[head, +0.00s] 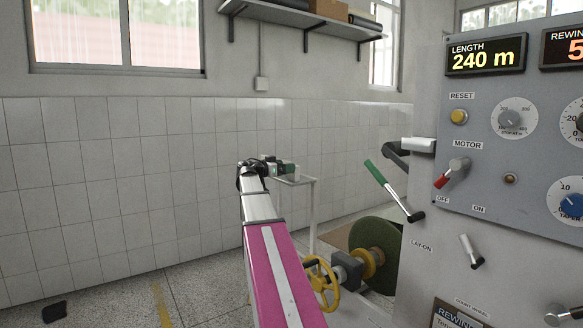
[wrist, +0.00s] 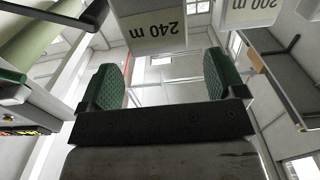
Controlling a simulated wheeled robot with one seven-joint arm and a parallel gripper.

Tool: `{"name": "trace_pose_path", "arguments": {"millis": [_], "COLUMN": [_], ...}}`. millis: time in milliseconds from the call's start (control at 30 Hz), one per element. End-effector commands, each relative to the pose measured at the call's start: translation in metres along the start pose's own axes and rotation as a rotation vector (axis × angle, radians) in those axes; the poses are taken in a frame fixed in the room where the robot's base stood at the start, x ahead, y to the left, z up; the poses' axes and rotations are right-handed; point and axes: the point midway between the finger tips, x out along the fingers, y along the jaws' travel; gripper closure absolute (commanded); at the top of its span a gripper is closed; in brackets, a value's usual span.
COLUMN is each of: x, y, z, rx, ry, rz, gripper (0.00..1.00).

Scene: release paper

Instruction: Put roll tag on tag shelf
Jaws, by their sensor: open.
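My gripper (wrist: 163,70) is open, with a green pad on each side and nothing visible between the pads. In the head view, my gripper (head: 288,169) is by a small white stand (head: 313,205); the tags are too small to tell there. I cannot tell which surface is the tag shelf.
A control panel (head: 480,120) reading 240 m fills the right of the head view, with a green-handled lever (head: 375,173). A yellow handwheel (head: 322,283) and dark green roll (head: 378,237) are below. A wall shelf (head: 290,16) holds boxes. Floor at left is mostly clear.

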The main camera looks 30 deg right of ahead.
Motion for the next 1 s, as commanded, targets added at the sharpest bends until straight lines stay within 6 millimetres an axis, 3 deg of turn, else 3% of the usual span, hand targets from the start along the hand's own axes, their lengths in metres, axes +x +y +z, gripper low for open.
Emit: {"name": "trace_pose_path", "arguments": {"millis": [100, 333, 767, 867, 967, 1000], "x": [-0.027, -0.061, -0.075, -0.083, -0.099, -0.107], "y": [0.001, 0.000, 0.001, 0.003, 0.009, 0.013], "z": [0.000, 0.000, 0.006, 0.035, 0.091, 0.119], "rx": [0.000, 0.000, -0.013, -0.071, -0.189, -0.248], "ry": [0.000, 0.000, -0.012, -0.072, -0.188, -0.247], "rz": [-0.002, -0.001, -0.004, -0.028, -0.080, -0.109], "gripper": [0.11, 0.11, 0.11, 0.11, 0.11, 0.11]}}
